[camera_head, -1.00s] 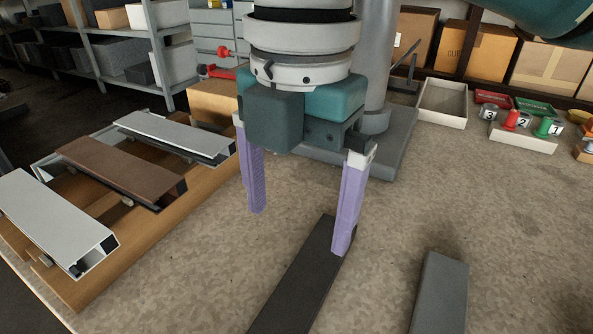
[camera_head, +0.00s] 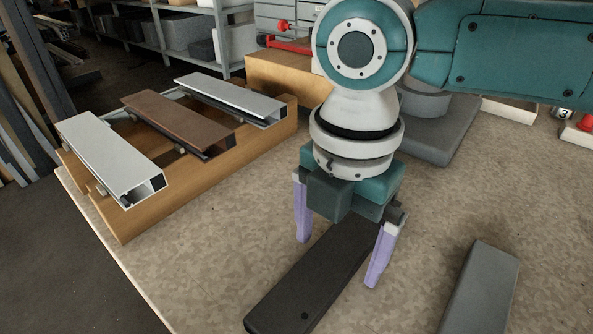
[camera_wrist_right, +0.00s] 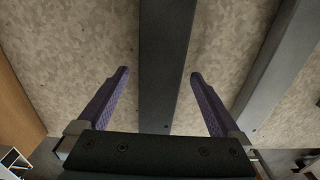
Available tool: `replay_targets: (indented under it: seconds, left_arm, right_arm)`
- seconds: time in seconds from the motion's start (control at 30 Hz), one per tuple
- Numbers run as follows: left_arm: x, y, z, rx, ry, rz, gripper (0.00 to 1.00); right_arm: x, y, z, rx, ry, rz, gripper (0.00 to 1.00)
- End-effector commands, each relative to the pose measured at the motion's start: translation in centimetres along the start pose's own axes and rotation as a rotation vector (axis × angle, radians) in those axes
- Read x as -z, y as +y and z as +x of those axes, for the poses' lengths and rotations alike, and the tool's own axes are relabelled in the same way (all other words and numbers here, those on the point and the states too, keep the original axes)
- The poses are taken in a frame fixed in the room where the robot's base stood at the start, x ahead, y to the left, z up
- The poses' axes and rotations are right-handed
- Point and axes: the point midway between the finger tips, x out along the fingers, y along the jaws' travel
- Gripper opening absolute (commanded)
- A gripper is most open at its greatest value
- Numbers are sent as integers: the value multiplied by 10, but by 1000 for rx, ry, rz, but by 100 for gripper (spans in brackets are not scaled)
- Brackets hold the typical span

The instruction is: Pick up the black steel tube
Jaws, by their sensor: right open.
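The black steel tube (camera_head: 305,290) lies flat on the speckled worktop, running from the bottom middle of the head view up under my right gripper. My right gripper (camera_head: 338,262) is open and empty, pointing down over the tube's far part. In the right wrist view its two purple fingers (camera_wrist_right: 160,73) stand apart on either side of the tube (camera_wrist_right: 166,45), with gaps to both edges. The fingertips' exact height cannot be told. The tube's far end is hidden behind the gripper in the head view. My left gripper is out of view.
A grey tube (camera_head: 481,290) lies to the right, also visible in the right wrist view (camera_wrist_right: 275,60). A wooden rack (camera_head: 125,228) at left holds white, brown and silver profiles. A grey base plate (camera_head: 440,148) stands behind the gripper. Bare worktop separates the tubes.

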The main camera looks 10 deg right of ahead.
Motion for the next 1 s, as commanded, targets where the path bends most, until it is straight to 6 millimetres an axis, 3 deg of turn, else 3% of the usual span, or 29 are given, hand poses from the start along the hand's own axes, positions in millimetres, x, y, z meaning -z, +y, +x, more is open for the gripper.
replay_targets:
  seconds: [0.17,1.0]
  left_arm:
    - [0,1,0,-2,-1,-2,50]
    - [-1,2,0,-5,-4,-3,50]
  right_arm:
    - [0,0,0,0,0,0,99]
    - [0,0,-1,0,0,1,4]
